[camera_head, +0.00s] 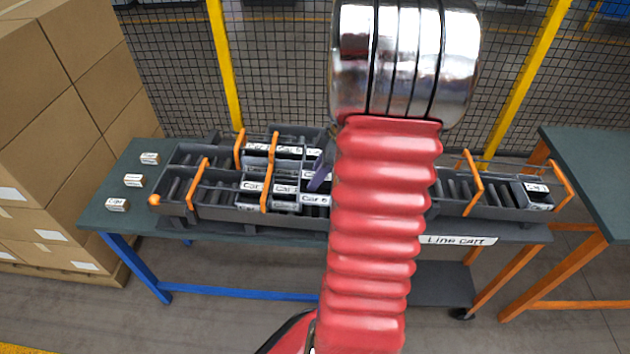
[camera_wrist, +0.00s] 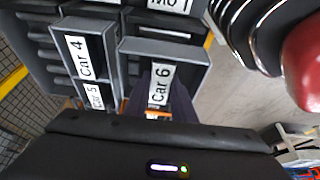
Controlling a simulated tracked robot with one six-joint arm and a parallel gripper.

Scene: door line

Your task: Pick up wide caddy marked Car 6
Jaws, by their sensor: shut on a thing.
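The wide grey caddy marked Car 6 (camera_wrist: 190,53) is in the middle of the wrist view, its white label facing my wrist. In the head view its label (camera_head: 315,199) shows at the front of the rack, just left of my arm. My gripper (camera_wrist: 162,88) is shut on the caddy's front, with dark purple fingers beside the label. One finger also shows in the head view, above the label; my arm hides the rest. The caddy still appears to be among the others in the rack, but I cannot tell if it is lifted.
Caddies marked Car 4 (camera_wrist: 77,27) and Car 5 (camera_wrist: 94,97) stand close beside it. Orange hoops (camera_head: 269,170) cross the rack. The green-topped line cart (camera_head: 120,222) carries several small labelled blocks at left. Cardboard boxes (camera_head: 60,120) stand left, a mesh fence behind.

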